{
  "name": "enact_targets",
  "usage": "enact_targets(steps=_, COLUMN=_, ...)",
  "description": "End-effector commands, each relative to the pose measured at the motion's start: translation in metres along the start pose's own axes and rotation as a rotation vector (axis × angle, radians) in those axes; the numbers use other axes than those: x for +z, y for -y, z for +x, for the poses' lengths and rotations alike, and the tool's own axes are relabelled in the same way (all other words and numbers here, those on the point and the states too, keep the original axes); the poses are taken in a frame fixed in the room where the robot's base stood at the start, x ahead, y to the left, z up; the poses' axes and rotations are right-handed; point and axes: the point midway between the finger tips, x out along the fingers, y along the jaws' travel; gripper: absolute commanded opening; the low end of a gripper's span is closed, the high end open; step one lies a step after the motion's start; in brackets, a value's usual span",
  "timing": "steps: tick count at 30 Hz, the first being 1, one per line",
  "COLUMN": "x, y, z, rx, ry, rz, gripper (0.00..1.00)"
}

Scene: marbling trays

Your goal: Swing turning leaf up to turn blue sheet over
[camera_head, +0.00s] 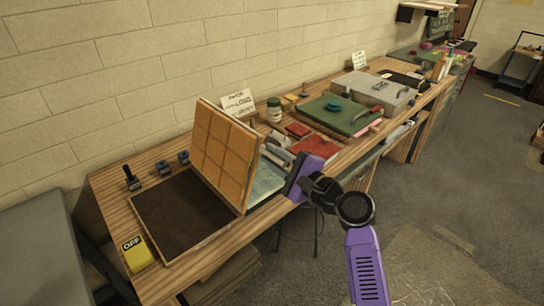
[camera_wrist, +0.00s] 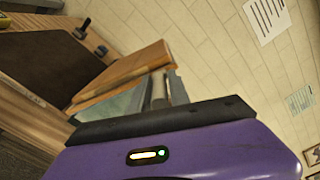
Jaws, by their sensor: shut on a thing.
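The turning leaf (camera_head: 222,150) is an orange panel, marked in squares, in a pale wooden frame. It stands steeply tilted on the bench, and its wooden edge shows in the wrist view (camera_wrist: 128,68). My gripper (camera_head: 274,157) is at the leaf's right edge, shut on it; its grey fingers (camera_wrist: 167,90) reach that edge in the wrist view. A pale blue sheet (camera_head: 266,184) shows right of the leaf, partly hidden by the leaf and my purple wrist. I cannot tell whether it touches the leaf. A dark framed bed (camera_head: 185,214) lies flat and bare left of the leaf.
A yellow block (camera_head: 137,253) sits at the bench's front left corner. Small dark tools (camera_head: 131,178) stand behind the bed. A jar (camera_head: 274,110), red pads (camera_head: 315,146) and a green-topped tray (camera_head: 335,115) crowd the bench farther right. The wall runs close behind.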

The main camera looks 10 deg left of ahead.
Motion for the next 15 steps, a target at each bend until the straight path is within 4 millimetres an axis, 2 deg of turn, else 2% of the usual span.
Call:
enact_targets(steps=5, x=0.0003, y=-0.0013, z=0.0002, rx=0.002, ry=0.001, rz=0.001, gripper=0.00)
enact_targets(steps=6, x=0.0003, y=-0.0013, z=0.0002, rx=0.002, ry=0.001, rz=0.001, gripper=0.29)
enact_targets(steps=8, x=0.0003, y=-0.0013, z=0.0002, rx=0.002, ry=0.001, rz=0.001, gripper=0.39)
enact_targets(steps=15, x=0.0002, y=-0.0007, z=0.0001, rx=0.001, ry=0.000, rz=0.000, gripper=0.39)
